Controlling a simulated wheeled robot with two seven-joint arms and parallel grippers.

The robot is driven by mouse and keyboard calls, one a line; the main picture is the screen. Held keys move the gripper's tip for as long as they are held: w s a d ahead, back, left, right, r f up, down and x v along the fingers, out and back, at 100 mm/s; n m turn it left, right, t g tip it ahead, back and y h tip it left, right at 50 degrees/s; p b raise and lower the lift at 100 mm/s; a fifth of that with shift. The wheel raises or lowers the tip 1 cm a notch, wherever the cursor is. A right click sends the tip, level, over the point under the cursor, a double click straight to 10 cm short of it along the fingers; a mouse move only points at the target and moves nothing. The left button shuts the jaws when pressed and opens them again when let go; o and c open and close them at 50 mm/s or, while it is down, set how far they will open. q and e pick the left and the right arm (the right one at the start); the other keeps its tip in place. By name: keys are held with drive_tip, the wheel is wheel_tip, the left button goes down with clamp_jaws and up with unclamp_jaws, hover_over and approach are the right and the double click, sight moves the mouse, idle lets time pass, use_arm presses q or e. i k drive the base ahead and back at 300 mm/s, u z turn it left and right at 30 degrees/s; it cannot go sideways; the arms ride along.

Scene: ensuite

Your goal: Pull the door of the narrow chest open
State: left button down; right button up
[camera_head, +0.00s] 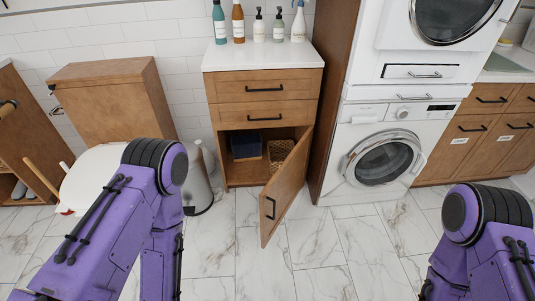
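The narrow chest (264,114) is wooden with a white top, and it stands against the tiled wall at the picture's middle. Its lower door (286,190) is hinged on the right and stands well open, swung out towards me. A black handle (269,208) is on the door's outer face, near its free edge. Inside the open compartment I see a dark blue box (246,146) and a woven basket (281,151). My purple left arm is at the left and my purple right arm at the lower right. Neither gripper shows, and no arm part touches the door.
Several bottles (259,27) stand on the chest's top. A washing machine (382,154) is right of the chest. A metal bin (198,180) and a wooden cabinet (107,104) stand to the left. The marble floor (335,255) in front is clear.

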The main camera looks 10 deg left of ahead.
sight(276, 198)
drive_tip(key=u, duration=2.1)
drive_tip(key=i, duration=1.95)
drive_tip(key=z, duration=3.3)
drive_tip(key=i, duration=0.5)
drive_tip(key=z, duration=0.05)
